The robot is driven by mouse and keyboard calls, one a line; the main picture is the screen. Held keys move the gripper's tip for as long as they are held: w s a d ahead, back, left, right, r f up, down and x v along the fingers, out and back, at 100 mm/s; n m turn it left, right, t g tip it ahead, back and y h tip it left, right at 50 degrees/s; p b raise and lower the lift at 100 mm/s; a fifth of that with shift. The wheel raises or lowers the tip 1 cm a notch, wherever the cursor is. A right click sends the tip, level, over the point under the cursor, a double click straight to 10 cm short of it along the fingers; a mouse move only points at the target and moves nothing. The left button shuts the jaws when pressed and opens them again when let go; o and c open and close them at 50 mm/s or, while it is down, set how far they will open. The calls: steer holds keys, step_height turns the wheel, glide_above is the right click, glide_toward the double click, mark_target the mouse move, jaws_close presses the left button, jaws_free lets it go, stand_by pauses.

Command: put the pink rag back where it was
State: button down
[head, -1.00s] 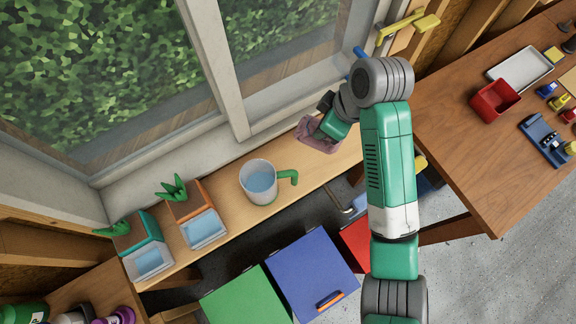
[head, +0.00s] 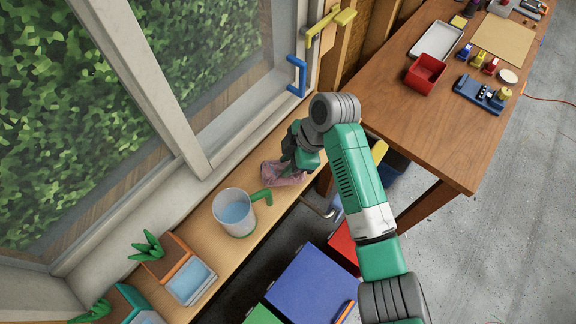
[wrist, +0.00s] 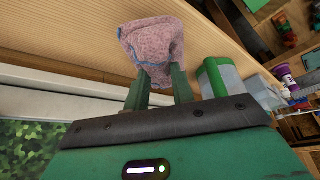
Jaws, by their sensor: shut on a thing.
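The pink rag (head: 284,174) is a crumpled cloth at the right part of the wooden window shelf (head: 188,226). My gripper (wrist: 160,82) is shut on the rag (wrist: 154,38), which bunches up beyond the fingertips in the wrist view. In the head view the gripper (head: 290,163) points down at the shelf and partly hides the rag. I cannot tell whether the rag touches the shelf or hangs just above it.
A watering can (head: 234,214) with a green handle stands left of the rag. Planters (head: 180,272) with water trays stand further left. The window (head: 185,90) rises behind the shelf. A wooden workbench (head: 425,130) with a red bin (head: 425,73) is at right. Blue (head: 312,285) lidded box stands below.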

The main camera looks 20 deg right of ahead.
steer(key=shift+f, duration=1.35)
steer(key=shift+f, duration=0.15)
steer(key=c, duration=1.2)
jaws_free()
steer(key=v, duration=1.2)
steer(key=shift+a+b, duration=0.1)
steer(key=shift+b, duration=0.2)
